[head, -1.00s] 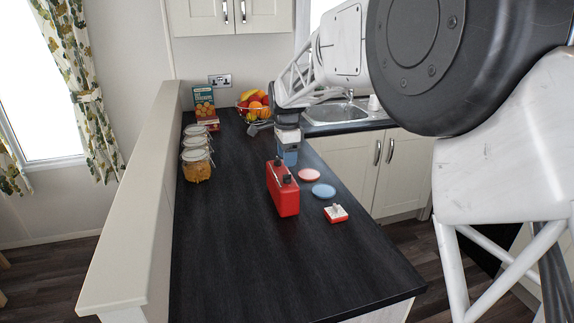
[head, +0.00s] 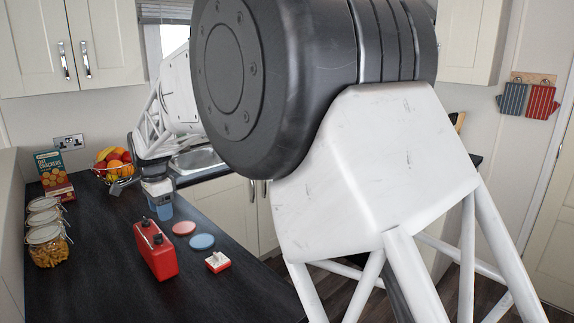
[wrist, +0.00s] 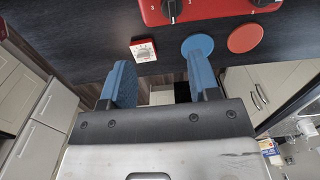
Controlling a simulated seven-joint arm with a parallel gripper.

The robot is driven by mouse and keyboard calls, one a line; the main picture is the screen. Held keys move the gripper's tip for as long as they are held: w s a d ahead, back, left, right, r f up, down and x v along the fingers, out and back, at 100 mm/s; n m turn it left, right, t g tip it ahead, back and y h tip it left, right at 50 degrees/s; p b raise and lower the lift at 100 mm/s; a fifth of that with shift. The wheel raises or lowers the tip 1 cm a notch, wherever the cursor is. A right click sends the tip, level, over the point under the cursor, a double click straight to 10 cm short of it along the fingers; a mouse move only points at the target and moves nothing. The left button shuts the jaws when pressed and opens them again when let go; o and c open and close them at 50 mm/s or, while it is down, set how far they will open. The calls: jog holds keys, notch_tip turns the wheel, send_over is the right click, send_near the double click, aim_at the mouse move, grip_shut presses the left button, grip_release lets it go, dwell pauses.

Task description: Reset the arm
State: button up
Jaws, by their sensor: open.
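My gripper (head: 163,208) is above the dark counter, with its blue fingers pointing down, just beyond a red box with black knobs (head: 156,252). In the wrist view my gripper (wrist: 162,78) has its two blue fingers well apart, with nothing between them. It is open and empty. The red box (wrist: 195,10) shows at the top of the wrist view. My arm's large joint covers much of the middle of the head view.
A red disc (head: 184,228), a blue disc (head: 201,242) and a small red-and-white dial device (head: 217,262) lie right of the box. Several glass jars (head: 46,246), a cracker box (head: 54,175) and a fruit basket (head: 114,163) stand left and behind. The front counter is clear.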

jog(key=s+d+r+n, duration=0.1)
jog(key=s+d+r, duration=0.2)
jog(key=d, duration=0.8)
jog(key=s+d+r+n+t, duration=0.15)
jog(key=s+d, duration=0.25)
jog(key=d, duration=0.8)
jog(key=s+d+r+n, duration=0.1)
jog(key=s+d+r, duration=0.2)
jog(key=d, duration=0.8)
jog(key=s+d+f+n, duration=0.2)
jog(key=s+d+f, duration=0.2)
jog(key=s+d, duration=0.7)
jog(key=s+d+f+n+t, duration=0.1)
jog(key=s+d+f+n, duration=0.2)
jog(key=s+d, duration=0.8)
jog(key=s, duration=0.5)
jog(key=shift+s+f, duration=0.2)
jog(key=shift+f, duration=0.15)
